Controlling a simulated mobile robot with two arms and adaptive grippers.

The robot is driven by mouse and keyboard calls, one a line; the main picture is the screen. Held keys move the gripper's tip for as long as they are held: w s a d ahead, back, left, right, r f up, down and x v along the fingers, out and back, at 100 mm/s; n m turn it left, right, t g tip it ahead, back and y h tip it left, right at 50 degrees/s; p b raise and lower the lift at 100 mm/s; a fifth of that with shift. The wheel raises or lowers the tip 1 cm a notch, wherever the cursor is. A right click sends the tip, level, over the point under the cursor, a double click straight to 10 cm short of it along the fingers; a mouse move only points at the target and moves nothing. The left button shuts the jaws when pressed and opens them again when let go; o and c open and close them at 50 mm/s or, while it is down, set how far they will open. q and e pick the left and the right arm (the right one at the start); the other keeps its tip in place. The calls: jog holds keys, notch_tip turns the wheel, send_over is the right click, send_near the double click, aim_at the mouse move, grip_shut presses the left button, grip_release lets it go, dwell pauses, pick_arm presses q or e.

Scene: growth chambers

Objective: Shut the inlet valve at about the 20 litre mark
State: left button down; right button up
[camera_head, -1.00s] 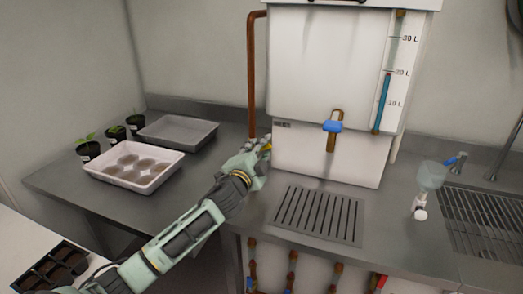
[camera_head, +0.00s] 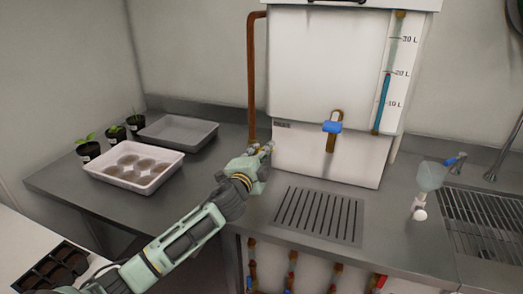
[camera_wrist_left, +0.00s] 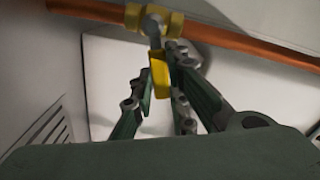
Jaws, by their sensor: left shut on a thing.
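The white tank (camera_head: 320,70) stands at the back of the counter. Its gauge (camera_head: 384,103) shows a blue column whose top is at about the 20 L mark. A copper pipe (camera_head: 251,80) runs down the tank's left side. The wrist view shows the copper pipe (camera_wrist_left: 245,46) with the brass inlet valve (camera_wrist_left: 133,17). The valve's yellow lever (camera_wrist_left: 158,76) points crosswise to the pipe. My left gripper (camera_head: 266,149) is at the tank's lower left, shut on the yellow lever between its fingers (camera_wrist_left: 157,102). In the head view the gripper mostly hides the lever. My right gripper is out of view.
A blue-handled tap (camera_head: 332,127) is on the tank's front above a drain grate (camera_head: 318,238). A white tray (camera_head: 134,187), a grey tray (camera_head: 178,146) and seedling pots (camera_head: 89,150) stand left.

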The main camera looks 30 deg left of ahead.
pick_arm(q)
notch_tip(320, 180, down, 2)
jog(key=m, duration=0.4)
jog(key=shift+d, duration=0.15)
jog(key=c, duration=1.7)
grip_release()
jog(key=v, duration=1.2)
